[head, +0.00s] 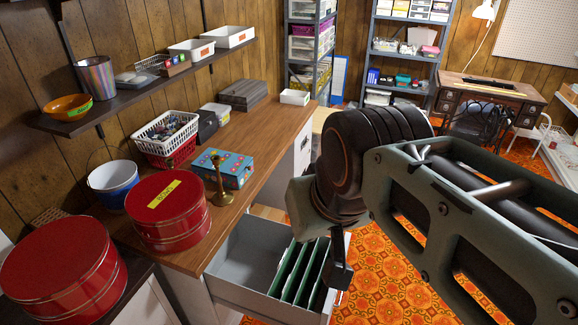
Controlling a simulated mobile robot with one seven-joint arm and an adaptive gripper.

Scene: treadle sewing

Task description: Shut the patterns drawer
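A grey drawer (237,287) stands pulled out from under the wooden counter. Several upright green dividers or folders (287,268) fill its front part, and the part nearer the counter is empty. Its outer face is turned away, so I see no label naming it as the patterns drawer. My gripper (340,262) hangs over the drawer's outer right end, with a dark finger pointing down beside the folders. My arm hides the rest of the gripper. I cannot tell whether it touches the drawer or how far its fingers are apart.
On the counter (262,122) are red round tins (167,207), a brass candlestick (219,180), a blue patterned box (224,169) and a white basket (165,132). A shelf (134,95) runs above. Orange patterned floor (385,275) lies open right of the drawer. A sewing table (487,88) stands behind.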

